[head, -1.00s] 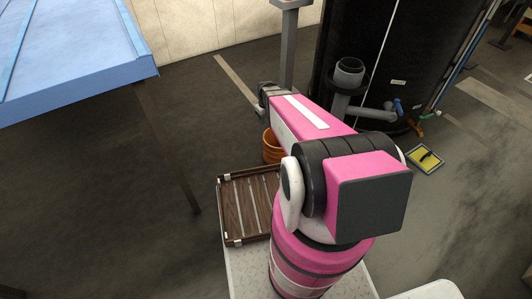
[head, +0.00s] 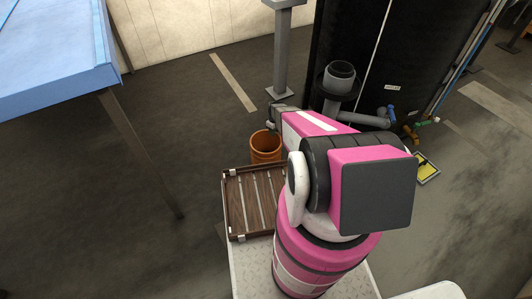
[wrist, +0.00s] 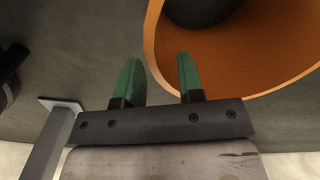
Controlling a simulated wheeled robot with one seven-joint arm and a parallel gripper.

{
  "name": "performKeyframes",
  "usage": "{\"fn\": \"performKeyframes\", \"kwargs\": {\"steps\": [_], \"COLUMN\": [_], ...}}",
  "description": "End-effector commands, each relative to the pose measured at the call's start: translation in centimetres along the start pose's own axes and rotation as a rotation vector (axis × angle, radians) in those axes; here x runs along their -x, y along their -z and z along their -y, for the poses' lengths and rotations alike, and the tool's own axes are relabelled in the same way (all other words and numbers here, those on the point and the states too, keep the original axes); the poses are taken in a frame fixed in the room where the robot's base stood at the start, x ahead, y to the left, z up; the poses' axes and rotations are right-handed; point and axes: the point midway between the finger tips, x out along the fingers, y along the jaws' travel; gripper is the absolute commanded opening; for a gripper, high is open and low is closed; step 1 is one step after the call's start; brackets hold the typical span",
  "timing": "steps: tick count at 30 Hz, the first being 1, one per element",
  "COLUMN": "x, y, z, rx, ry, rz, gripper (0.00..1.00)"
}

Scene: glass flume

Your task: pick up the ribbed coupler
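An orange ribbed cylinder, seemingly the ribbed coupler (head: 265,148), stands upright on the dark floor, beyond the wooden rack and left of my forearm. In the wrist view its orange rim (wrist: 151,42) curves across the upper right, with a dark round shape inside the opening. My gripper (wrist: 160,78) is open, its two green fingers apart with nothing held between them. The left finger shows outside the rim and the right finger overlaps the orange interior; whether either touches cannot be told. In the head view my arm hides the fingers.
A slatted wooden rack (head: 236,205) lies near my base. A blue table (head: 60,80) stands left. A grey post (head: 283,55), a grey pipe fitting (head: 341,76) and a tall black panel (head: 420,40) stand behind. A yellow tray (head: 427,170) lies right. The floor left is clear.

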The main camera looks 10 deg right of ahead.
Motion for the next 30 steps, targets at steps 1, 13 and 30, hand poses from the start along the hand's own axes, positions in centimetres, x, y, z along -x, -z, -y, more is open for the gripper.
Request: {"fn": "performKeyframes", "kwargs": {"steps": [1,13,30], "x": [-0.4,-5.0,-4.9], "y": [-0.1,-0.5,-0.5], "z": [-0.1,-0.3,-0.3], "rx": [0.000,-0.001,-0.001], "ry": [0.000,0.001,0.000], "rz": [0.000,0.001,0.000], "gripper": [0.35,0.35,0.00]}}
